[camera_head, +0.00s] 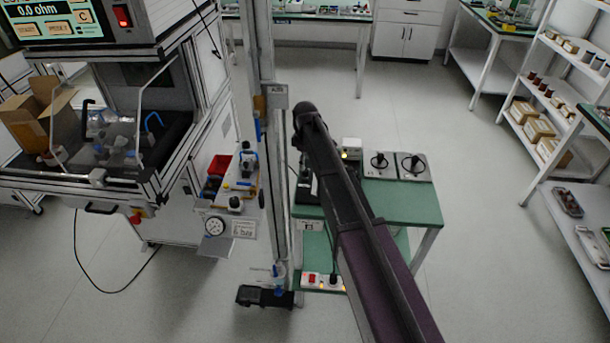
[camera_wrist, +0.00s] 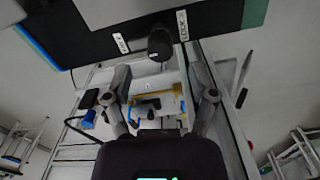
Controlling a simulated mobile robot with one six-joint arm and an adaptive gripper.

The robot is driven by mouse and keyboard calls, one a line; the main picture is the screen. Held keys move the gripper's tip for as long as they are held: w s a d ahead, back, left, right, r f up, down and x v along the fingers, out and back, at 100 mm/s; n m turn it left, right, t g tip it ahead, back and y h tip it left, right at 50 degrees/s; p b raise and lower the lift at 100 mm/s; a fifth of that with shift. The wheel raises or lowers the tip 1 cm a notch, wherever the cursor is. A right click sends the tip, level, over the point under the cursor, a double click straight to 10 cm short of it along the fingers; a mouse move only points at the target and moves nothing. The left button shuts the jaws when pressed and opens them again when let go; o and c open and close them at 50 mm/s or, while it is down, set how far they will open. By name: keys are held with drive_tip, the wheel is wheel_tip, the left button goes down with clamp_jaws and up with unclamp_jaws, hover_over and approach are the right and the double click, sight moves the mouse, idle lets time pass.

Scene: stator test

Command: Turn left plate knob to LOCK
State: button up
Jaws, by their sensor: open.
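In the wrist view, a dark round knob (camera_wrist: 160,44) sticks out at the edge of a black plate (camera_wrist: 95,42). A white LOCK label (camera_wrist: 182,25) lies on the plate to its right, and another small white label (camera_wrist: 121,43) lies to its left, too small to read surely. My gripper (camera_wrist: 164,88) is open, with its two fingers spread apart below the knob in the picture. Nothing is between the fingertips, and they appear apart from the knob. In the head view my arm crosses the middle, and I cannot make out the knob or gripper there.
A green-topped bench (camera_head: 405,203) with dial boxes stands behind my arm. A machine with a screen (camera_head: 55,22) is at the left.

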drive_tip(key=shift+f+b, duration=1.9)
drive_tip(key=shift+f, duration=0.3)
clamp_jaws()
